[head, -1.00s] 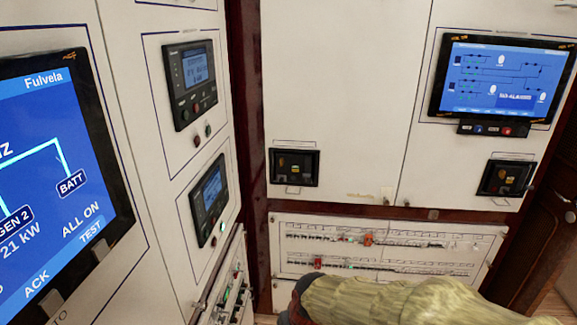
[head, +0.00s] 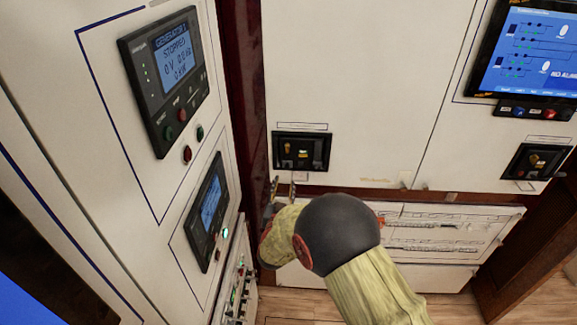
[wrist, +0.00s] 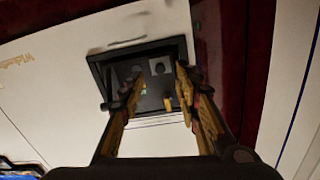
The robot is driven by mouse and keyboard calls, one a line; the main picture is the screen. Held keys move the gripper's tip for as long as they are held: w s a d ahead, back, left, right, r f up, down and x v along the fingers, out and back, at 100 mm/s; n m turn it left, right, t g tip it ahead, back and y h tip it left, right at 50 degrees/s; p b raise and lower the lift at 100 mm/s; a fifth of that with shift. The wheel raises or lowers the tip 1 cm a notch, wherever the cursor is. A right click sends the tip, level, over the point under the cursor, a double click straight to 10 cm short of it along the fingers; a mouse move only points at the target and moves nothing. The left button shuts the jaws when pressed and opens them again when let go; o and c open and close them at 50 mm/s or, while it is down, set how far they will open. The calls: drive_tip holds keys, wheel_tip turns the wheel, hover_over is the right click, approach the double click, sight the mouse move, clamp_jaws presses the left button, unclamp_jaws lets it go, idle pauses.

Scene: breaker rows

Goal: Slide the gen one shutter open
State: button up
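A black recessed breaker unit (head: 302,151) is set in the white back panel, with small yellow parts inside. In the wrist view the same unit (wrist: 145,50) lies ahead of my gripper (wrist: 158,82), whose two fingers are spread apart with nothing between them. In the head view my gripper (head: 283,188) is just below and left of this unit, fingers pointing up. A second black unit (head: 537,162) sits to the right. I cannot read which is gen one, and no shutter is clearly made out. Whether the fingers touch the unit cannot be told.
A generator display (head: 173,75) reading stopped and a smaller display (head: 207,211) are on the left panel. A dark red post (head: 238,80) stands close left of the unit. A breaker row panel (head: 440,235) is below, and a blue screen (head: 535,50) upper right.

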sight(287, 168)
drive_tip(key=shift+w+d+r+b, duration=0.1)
drive_tip(key=shift+w+r+b, duration=0.05)
drive_tip(key=shift+w, duration=1.15)
drive_tip(key=shift+w+d+r+b, duration=0.1)
drive_tip(key=shift+w+r+b, duration=0.1)
drive_tip(key=shift+w, duration=1.1)
drive_tip(key=shift+w+d+r+b, duration=0.1)
drive_tip(key=shift+w+b, duration=0.05)
drive_tip(key=shift+w, duration=1.15)
drive_tip(key=shift+c, duration=1.1)
clamp_jaws()
